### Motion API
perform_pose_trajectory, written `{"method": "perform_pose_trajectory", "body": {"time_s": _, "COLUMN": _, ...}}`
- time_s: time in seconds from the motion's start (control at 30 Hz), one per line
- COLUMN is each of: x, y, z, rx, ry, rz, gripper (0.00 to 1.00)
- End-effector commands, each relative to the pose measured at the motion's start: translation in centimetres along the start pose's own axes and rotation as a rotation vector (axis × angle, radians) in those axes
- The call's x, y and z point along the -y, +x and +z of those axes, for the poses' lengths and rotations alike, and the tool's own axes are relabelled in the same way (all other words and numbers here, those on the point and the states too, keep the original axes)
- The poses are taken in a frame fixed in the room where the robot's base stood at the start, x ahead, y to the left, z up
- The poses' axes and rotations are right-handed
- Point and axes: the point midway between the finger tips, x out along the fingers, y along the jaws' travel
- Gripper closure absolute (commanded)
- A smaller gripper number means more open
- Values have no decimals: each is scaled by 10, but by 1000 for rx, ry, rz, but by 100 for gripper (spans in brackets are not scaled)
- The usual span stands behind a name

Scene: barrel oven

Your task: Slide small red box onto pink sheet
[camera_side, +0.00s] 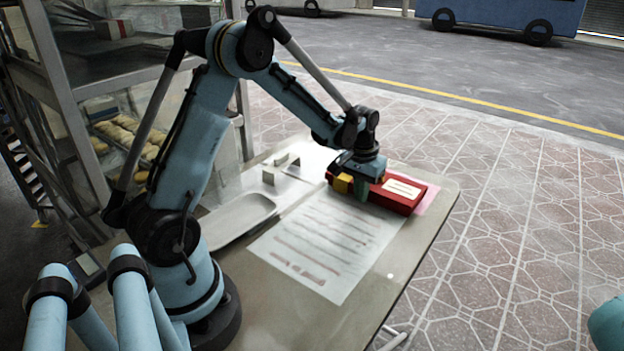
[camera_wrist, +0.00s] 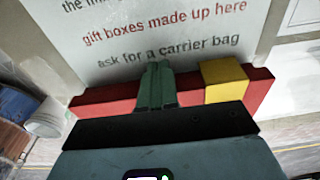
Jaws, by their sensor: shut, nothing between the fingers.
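The red box (camera_side: 405,187), with a white label on top, lies near the far right corner of the table. A pink sheet (camera_side: 431,196) shows past its right end; how much of the box rests on it is hidden. My gripper (camera_side: 361,192) is low at the box, its green fingers shut with nothing between them. The fingers are at the box's near long side, and I cannot tell if they touch it. In the wrist view the red box (camera_wrist: 95,101) shows on both sides of the fingers (camera_wrist: 156,80). A yellow block (camera_side: 343,183) is beside the fingers.
A large printed white sheet (camera_side: 325,245) lies in front of the box. A metal tray (camera_side: 237,218) and small grey blocks (camera_side: 269,177) are to the left. The table's right edge is close to the box. A glass case (camera_side: 120,110) stands behind left.

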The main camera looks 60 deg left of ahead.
Motion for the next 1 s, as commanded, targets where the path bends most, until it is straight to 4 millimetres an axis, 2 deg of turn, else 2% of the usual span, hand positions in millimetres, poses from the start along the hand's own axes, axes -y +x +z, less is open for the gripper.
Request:
{"method": "perform_pose_trajectory", "body": {"time_s": 0.63, "x": 0, "y": 3, "z": -29, "rx": 0, "ry": 0, "rz": 0, "gripper": 100}}
{"method": "perform_pose_trajectory", "body": {"time_s": 1.0, "x": 0, "y": 3, "z": -30, "rx": 0, "ry": 0, "rz": 0, "gripper": 100}}
